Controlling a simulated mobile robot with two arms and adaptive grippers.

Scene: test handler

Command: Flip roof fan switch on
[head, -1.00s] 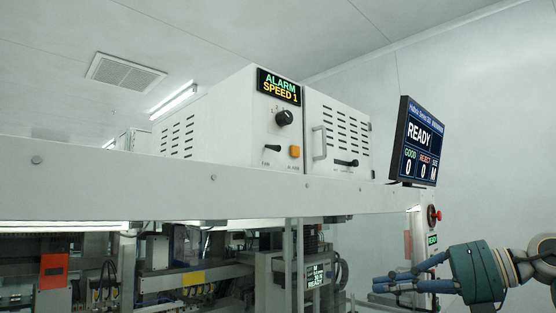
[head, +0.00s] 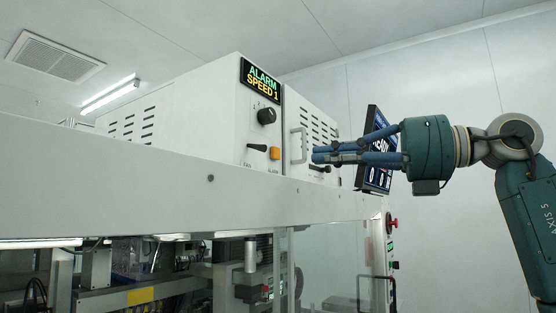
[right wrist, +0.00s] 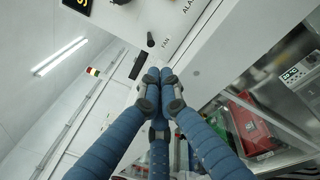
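The roof fan switch (head: 257,147) is a small black lever above the FAN label on the white roof box. In the head view its handle points left. It also shows in the right wrist view (right wrist: 152,40), just beyond my fingertips. My right gripper (head: 318,157) has blue fingers drawn together with nothing between them. In the head view its tips are right of the switch, in front of the neighbouring box. In the right wrist view the tips (right wrist: 160,76) meet below the switch, apart from it. My left gripper is not in view.
The orange alarm button (head: 274,154) is right of the switch, and a black knob (head: 266,116) is above it. The display (head: 261,80) reads ALARM SPEED 1. A handle (head: 298,145) stands out from the neighbouring box. My gripper partly covers the monitor (head: 374,120).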

